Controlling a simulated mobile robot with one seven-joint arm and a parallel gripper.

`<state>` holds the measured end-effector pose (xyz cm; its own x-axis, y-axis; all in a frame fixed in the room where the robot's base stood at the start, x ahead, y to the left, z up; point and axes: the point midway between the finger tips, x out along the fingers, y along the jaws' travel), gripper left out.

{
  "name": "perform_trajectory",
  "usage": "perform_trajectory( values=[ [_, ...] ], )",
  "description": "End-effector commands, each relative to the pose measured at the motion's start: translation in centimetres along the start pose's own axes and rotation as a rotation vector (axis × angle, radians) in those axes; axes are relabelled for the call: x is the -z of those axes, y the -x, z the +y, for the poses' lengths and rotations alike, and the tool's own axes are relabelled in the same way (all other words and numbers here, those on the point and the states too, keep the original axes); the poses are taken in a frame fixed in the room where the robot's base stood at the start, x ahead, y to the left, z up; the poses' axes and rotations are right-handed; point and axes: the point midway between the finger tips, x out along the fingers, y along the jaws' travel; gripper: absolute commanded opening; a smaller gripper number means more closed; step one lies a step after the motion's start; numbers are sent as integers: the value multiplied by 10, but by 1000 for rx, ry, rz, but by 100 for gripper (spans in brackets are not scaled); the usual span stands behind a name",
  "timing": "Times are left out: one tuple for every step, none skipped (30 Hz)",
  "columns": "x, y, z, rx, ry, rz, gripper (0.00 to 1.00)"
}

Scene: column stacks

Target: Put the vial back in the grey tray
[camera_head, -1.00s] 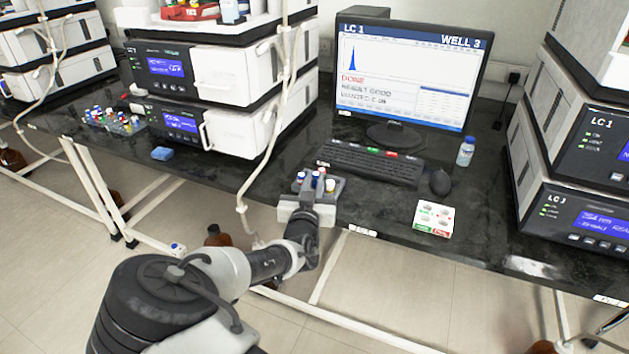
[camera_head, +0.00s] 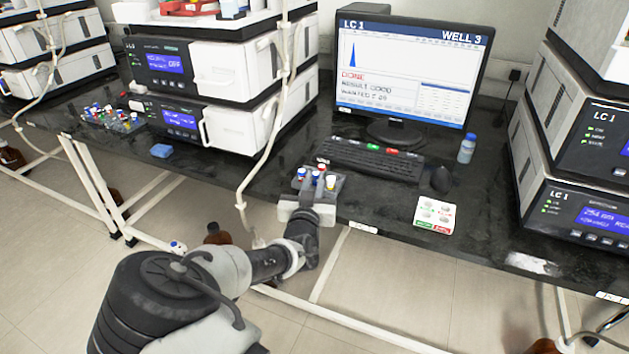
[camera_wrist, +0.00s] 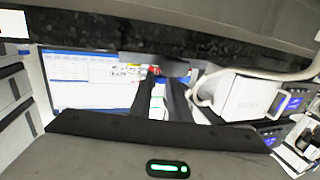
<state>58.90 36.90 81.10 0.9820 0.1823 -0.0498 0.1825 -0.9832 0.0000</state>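The small grey tray (camera_head: 341,184) stands at the front edge of the dark bench, below the keyboard, and holds several small vials with coloured caps. My gripper (camera_head: 314,186) is at the tray's front side, low over it. In the wrist view my gripper (camera_wrist: 160,88) shows two dark fingers with a pale vial (camera_wrist: 158,97) between them. The fingers look closed on this vial. In the head view a blue-capped vial (camera_head: 315,175) shows at the fingertips, among the tray's vials. The vial's bottom is hidden, so I cannot tell whether it touches the tray floor.
A keyboard (camera_head: 368,160) and monitor (camera_head: 408,75) stand behind the tray, with a mouse (camera_head: 441,180) and blue-capped bottle (camera_head: 466,149) to the right. A white button pad (camera_head: 434,216) is at the front edge. A pale hose (camera_head: 262,165) hangs left of the tray.

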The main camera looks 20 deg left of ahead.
Motion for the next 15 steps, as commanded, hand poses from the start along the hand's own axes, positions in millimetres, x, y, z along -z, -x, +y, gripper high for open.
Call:
perform_trajectory(
  values=[
    [0, 0, 0, 0, 0, 0, 24],
    [0, 0, 0, 0, 0, 0, 29],
    [0, 0, 0, 0, 0, 0, 36],
    [0, 0, 0, 0, 0, 0, 38],
    [0, 0, 0, 0, 0, 0, 38],
    [0, 0, 0, 0, 0, 0, 38],
    [0, 0, 0, 0, 0, 0, 38],
    [0, 0, 0, 0, 0, 0, 38],
    [0, 0, 0, 0, 0, 0, 38],
    [0, 0, 0, 0, 0, -1, 38],
    [0, 0, 0, 0, 0, -1, 38],
    [0, 1, 0, 0, 0, -1, 38],
    [0, 3, 0, 0, 0, -1, 38],
    [0, 5, 0, 0, 0, -1, 38],
    [1, 9, 0, 0, 0, -1, 38]
  ],
)
